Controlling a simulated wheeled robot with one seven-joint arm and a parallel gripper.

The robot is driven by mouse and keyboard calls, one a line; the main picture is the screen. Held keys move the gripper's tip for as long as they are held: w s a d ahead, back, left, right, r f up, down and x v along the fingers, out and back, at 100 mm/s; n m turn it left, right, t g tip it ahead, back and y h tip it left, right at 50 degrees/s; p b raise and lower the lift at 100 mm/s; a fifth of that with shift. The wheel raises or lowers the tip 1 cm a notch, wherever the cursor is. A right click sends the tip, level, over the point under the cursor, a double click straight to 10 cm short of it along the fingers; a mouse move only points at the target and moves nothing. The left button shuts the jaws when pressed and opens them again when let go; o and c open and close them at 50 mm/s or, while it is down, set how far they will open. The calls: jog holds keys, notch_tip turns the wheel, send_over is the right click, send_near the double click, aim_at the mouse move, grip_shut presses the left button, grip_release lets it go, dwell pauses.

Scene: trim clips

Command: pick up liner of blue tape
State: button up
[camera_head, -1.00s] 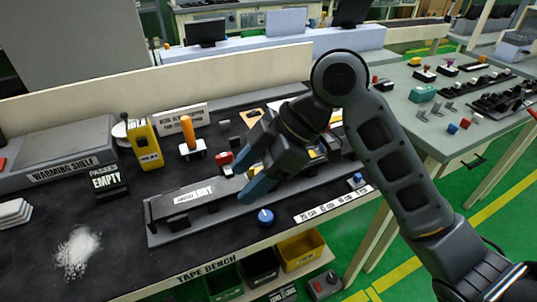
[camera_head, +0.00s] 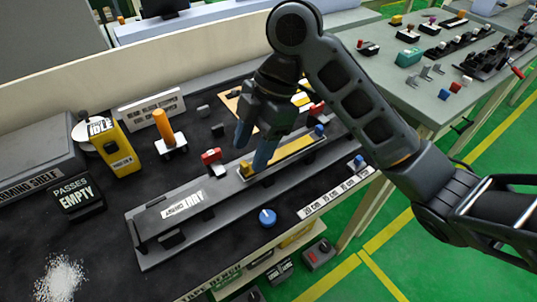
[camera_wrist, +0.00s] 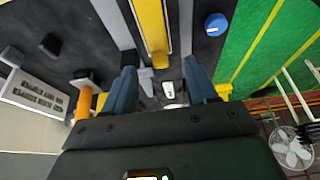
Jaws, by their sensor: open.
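My gripper (camera_head: 254,146) is open, its two blue fingers pointing down above the long grey fixture (camera_head: 150,245). A yellow strip (camera_head: 290,148) lies along the fixture, with a small blue block (camera_head: 319,130) at its far end and a yellow piece (camera_head: 247,168) at its near end, close to my right fingertip. In the wrist view the fingers (camera_wrist: 162,85) are apart. The yellow strip (camera_wrist: 152,30) runs toward the gap, and a small white piece (camera_wrist: 168,92) shows between them. I cannot tell which part is the blue tape's liner.
A blue knob (camera_head: 267,217) is on the bench front. A red clip (camera_head: 211,157), an orange-handled tool (camera_head: 163,125) and a yellow box (camera_head: 118,150) stand behind the fixture. A black "EMPTY" block (camera_head: 76,198) is at left.

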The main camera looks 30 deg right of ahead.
jog(key=shift+x, duration=1.55)
jog(key=shift+d, duration=0.1)
jog(key=c, duration=1.1)
